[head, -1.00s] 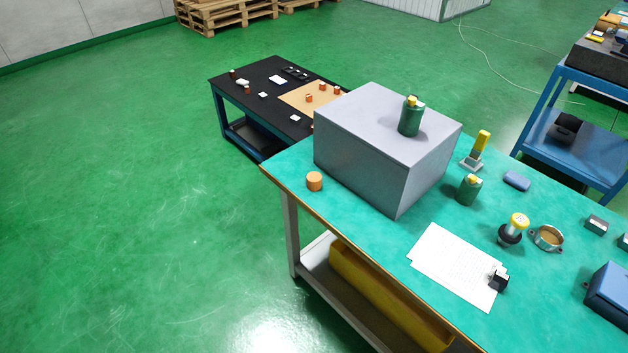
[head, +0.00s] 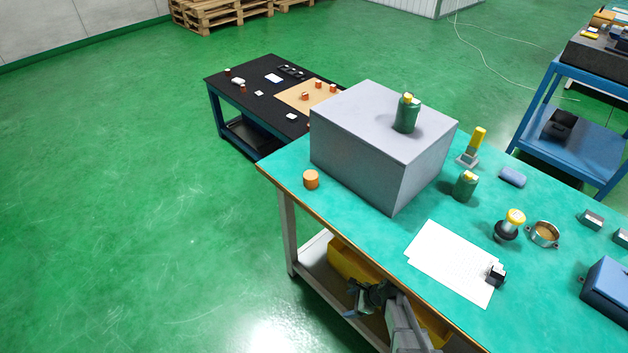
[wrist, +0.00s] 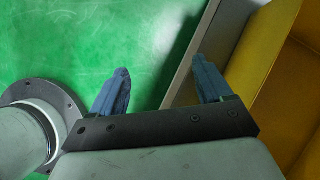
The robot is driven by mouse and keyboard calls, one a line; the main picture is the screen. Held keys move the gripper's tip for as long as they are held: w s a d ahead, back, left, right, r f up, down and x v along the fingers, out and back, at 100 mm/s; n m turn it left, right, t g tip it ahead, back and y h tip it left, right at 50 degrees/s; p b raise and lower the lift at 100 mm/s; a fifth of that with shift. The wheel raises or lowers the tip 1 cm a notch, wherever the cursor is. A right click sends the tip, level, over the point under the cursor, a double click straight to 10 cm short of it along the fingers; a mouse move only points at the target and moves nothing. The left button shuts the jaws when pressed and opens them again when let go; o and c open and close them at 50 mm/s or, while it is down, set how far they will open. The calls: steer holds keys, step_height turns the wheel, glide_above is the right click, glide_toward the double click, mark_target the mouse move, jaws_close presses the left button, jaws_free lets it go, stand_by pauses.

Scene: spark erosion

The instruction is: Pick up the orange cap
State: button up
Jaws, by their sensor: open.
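The orange cap (head: 311,179) is a short orange cylinder standing on the teal table top (head: 360,225), near its left corner and left of the big grey block. My gripper (head: 372,292) shows in the head view at the table's front edge, in front of the lower shelf, well below and right of the cap. In the wrist view my gripper (wrist: 160,85) has its two blue-grey fingers wide apart with nothing between them. The wrist view shows green floor, a table leg and a yellow bin, and not the cap.
The large grey block (head: 375,145) stands right of the cap, with a green bottle (head: 406,113) on top. White papers (head: 452,262) lie near the front edge. A yellow bin (wrist: 265,80) sits on the lower shelf. The table around the cap is clear to its front and left.

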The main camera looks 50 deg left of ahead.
steer(key=s+a+r+n, duration=0.2)
steer(key=s+a+r, duration=0.3)
steer(key=a, duration=0.4)
steer(key=s+a+r+n, duration=0.1)
steer(key=s+a+r, duration=0.4)
steer(key=a, duration=0.4)
steer(key=s+a+r+n, duration=0.2)
steer(key=s+a+r, duration=0.2)
steer(key=a+r, duration=0.3)
steer(key=w+a+r+m+h, duration=0.1)
steer(key=w+r+m+h, duration=0.15)
steer(key=r, duration=1.25)
steer(key=w+r+m+t+h, duration=0.2)
steer(key=w+r, duration=0.6)
steer(key=r, duration=0.3)
steer(key=w+r+m+t+h, duration=0.1)
steer(key=w+r+m, duration=0.2)
steer(key=w+r, duration=0.7)
glide_above(311, 175)
step_height(311, 175, down, 6)
steer(key=shift+s+d+f, duration=0.15)
steer(key=shift+f, duration=0.1)
steer(key=shift+a+f, duration=0.2)
steer(key=shift+f, duration=3.05)
steer(key=c, duration=1.1)
